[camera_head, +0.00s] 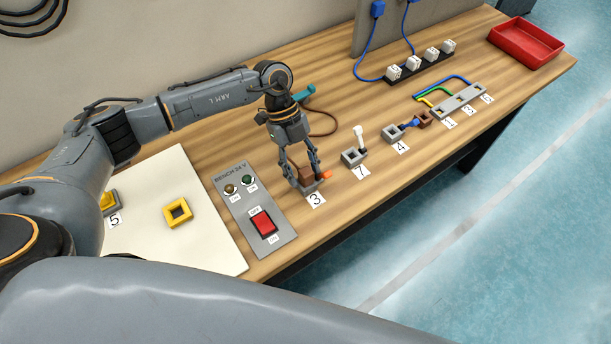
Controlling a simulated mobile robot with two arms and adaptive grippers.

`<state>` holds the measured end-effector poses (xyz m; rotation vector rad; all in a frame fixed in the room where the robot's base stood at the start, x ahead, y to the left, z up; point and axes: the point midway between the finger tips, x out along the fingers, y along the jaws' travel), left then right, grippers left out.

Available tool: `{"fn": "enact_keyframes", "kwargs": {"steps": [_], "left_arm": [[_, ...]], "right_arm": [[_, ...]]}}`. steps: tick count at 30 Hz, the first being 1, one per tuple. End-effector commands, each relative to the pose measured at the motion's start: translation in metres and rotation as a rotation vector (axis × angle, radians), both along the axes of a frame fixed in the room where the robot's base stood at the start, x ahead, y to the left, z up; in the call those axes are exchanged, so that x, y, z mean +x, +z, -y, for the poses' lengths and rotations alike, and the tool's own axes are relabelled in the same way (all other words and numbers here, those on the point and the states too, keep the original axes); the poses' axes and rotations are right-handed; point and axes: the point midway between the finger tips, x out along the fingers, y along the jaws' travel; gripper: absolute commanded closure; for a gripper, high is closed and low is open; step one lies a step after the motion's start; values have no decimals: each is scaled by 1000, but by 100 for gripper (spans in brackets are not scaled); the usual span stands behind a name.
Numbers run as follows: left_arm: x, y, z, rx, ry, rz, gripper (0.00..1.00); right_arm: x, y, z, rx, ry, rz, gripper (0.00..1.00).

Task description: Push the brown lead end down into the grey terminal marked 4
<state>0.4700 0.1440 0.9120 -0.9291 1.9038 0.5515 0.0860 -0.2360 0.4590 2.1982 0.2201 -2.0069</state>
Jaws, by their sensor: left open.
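The grey terminal marked 4 (390,134) stands right of the middle of the table, with its number card in front. A blue piece (409,125) at its right side reaches to a small brown block (425,117). My left gripper (307,181) is open and points down at the grey terminal marked 3 (314,188), its fingers around a brown block (306,172). A brown lead (328,117) curves on the table behind the gripper. I cannot tell whether that block is its end, because the gripper hides part of it. My right gripper is out of view.
Terminal 7 (352,157) with a white lever stands between terminals 3 and 4. A switch panel (255,213) lies left of the gripper. A teal piece (304,94) lies behind it. A grey terminal strip (464,100) and red tray (525,43) are farther right.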

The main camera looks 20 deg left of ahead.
Motion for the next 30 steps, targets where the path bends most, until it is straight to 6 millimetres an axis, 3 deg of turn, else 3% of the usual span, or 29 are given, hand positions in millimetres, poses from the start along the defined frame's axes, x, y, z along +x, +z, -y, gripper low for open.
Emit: {"fn": "enact_keyframes", "kwargs": {"steps": [2,9,30], "left_arm": [[0,0,0,0,0,0,51],[0,0,0,0,0,0,100],[0,6,0,-1,0,1,100]], "right_arm": [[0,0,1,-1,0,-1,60],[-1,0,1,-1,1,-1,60],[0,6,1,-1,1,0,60]]}}
